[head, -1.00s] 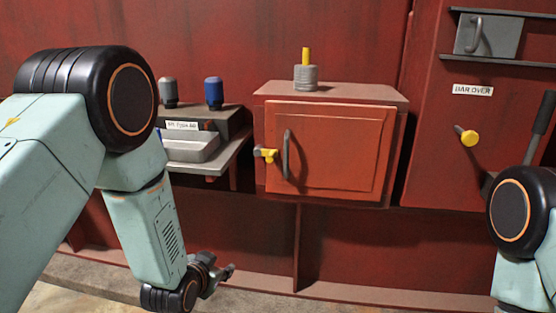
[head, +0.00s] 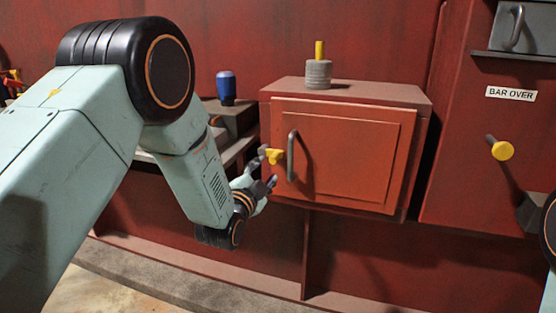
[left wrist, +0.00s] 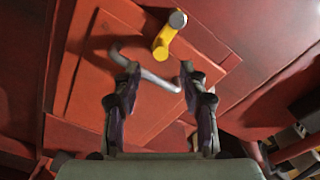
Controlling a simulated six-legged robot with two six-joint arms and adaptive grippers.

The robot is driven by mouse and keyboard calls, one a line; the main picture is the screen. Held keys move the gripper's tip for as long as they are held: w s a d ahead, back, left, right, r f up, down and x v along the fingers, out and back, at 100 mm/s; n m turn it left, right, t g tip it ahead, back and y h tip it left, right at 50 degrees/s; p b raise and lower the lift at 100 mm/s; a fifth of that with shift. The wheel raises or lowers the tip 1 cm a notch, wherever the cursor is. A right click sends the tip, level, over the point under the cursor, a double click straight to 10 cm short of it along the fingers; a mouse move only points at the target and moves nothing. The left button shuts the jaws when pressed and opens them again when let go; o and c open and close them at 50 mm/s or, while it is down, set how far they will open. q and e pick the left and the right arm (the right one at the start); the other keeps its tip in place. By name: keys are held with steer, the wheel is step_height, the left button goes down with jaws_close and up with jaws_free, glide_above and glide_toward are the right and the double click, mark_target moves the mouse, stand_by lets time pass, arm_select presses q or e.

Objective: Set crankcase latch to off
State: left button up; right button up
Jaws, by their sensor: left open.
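The crankcase latch (head: 274,157) is a small yellow lever at the left edge of the red box door (head: 345,150), beside the grey door handle (head: 291,156). In the left wrist view the yellow latch (left wrist: 165,42) has a grey round end and lies above the fingertips, not between them. My left gripper (head: 262,176) is just below and left of the latch in the head view. Its two dark fingers (left wrist: 160,72) are apart and empty, with the grey handle showing behind them. I cannot tell if a finger touches the latch. My right gripper is out of view.
A grey ringed cylinder with a yellow stem (head: 318,72) stands on the box. A yellow-tipped lever (head: 501,150) sits under the "BAR OVER" label (head: 511,94). The wall below the box is largely bare.

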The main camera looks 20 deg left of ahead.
mark_target(271, 163)
arm_select(q)
steer(key=shift+w, duration=0.15)
steer(key=w+b, duration=0.2)
steer(key=w, duration=0.3)
steer(key=shift+w+f, duration=0.1)
steer(key=shift+w, duration=1.05)
jaws_close()
